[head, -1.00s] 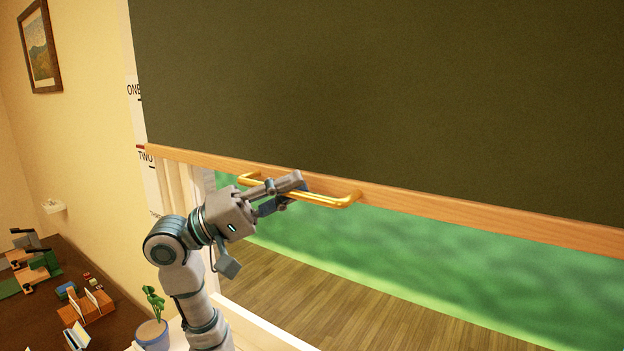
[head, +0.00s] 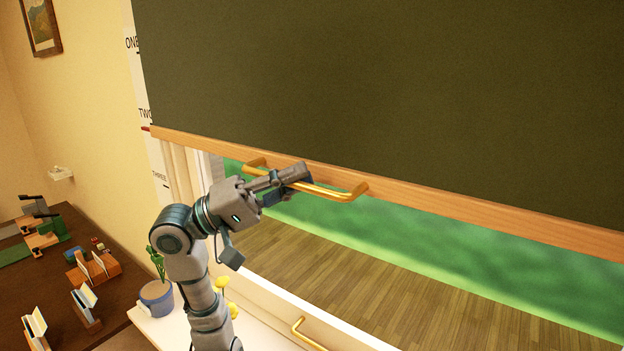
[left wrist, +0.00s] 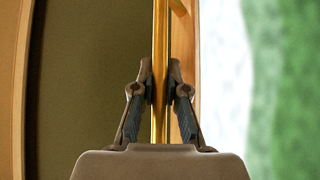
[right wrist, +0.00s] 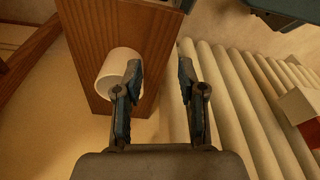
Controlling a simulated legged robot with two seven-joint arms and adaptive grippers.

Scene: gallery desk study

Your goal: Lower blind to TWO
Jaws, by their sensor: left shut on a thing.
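The dark green blind (head: 380,80) hangs over the window with a wooden bottom rail (head: 450,207) that slants in the picture. A brass handle (head: 335,193) is fixed to the rail. My left gripper (head: 292,180) is shut on this handle; in the left wrist view the fingers (left wrist: 160,88) lie on both sides of the brass bar (left wrist: 159,50). The scale strip (head: 158,160) at the left reads ONE, TWO, THREE. The red pointer (head: 146,128) at the rail's left end is just below the word TWO. My right gripper (right wrist: 158,75) is open, outside the head view.
In the right wrist view, a white cylinder (right wrist: 112,68) on a wooden block (right wrist: 140,30) is beside the left finger. A ribbed pale surface (right wrist: 235,95) lies to the right. A potted plant (head: 157,298) stands below my left arm, near the desk (head: 120,300).

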